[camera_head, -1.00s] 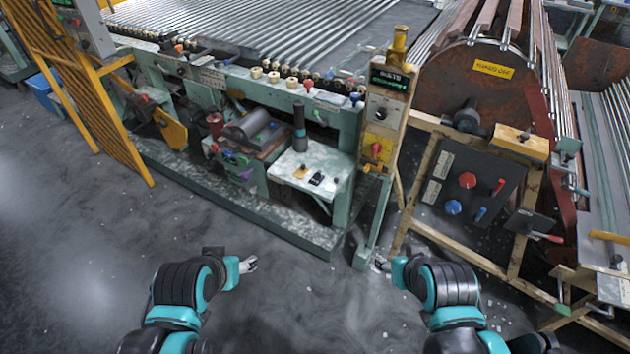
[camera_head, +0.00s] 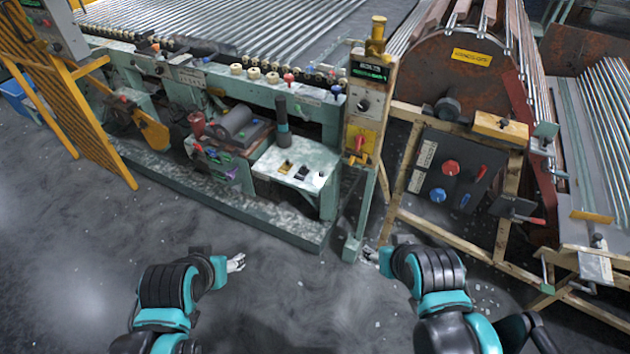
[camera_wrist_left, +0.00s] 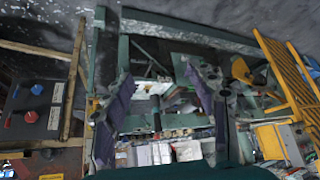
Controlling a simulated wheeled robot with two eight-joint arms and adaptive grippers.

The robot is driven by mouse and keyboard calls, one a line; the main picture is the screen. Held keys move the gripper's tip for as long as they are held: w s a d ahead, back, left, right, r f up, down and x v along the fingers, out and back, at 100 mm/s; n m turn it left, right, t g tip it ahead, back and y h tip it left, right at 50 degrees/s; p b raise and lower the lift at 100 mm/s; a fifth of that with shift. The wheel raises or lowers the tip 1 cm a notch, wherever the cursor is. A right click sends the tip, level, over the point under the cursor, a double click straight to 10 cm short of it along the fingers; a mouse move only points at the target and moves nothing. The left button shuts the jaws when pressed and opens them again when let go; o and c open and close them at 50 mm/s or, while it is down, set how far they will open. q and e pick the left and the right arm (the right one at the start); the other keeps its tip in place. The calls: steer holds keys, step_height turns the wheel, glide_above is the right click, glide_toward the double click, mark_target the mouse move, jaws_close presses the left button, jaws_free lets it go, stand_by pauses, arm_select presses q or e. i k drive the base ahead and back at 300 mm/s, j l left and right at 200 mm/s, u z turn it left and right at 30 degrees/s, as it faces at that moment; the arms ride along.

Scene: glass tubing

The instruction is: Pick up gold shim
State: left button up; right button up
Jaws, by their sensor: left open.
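The gold shim (camera_head: 285,168) looks like a small flat gold piece on the left of the pale speckled side table (camera_head: 312,163) in the head view. A black piece and a light piece lie beside it. My left gripper (camera_head: 238,263) is over the floor in front of the machine, below and left of the side table and well apart from the shim. In the left wrist view its two fingers (camera_wrist_left: 157,75) stand wide apart with nothing between them. My right gripper (camera_head: 370,256) is near the foot of the green post, small and partly hidden by its wrist.
The green machine frame (camera_head: 290,234) has a low base ledge along the floor. A control post (camera_head: 362,105) stands right of the side table. A dark grey cylinder (camera_head: 282,118) rises behind the shim. A yellow barrier (camera_head: 75,110) stands at left. The floor before the machine is clear.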

mark_target(285, 167)
steer(key=i+u, duration=0.1)
steer(key=i, duration=0.45)
steer(key=i+l+u, duration=0.1)
steer(key=i, duration=0.4)
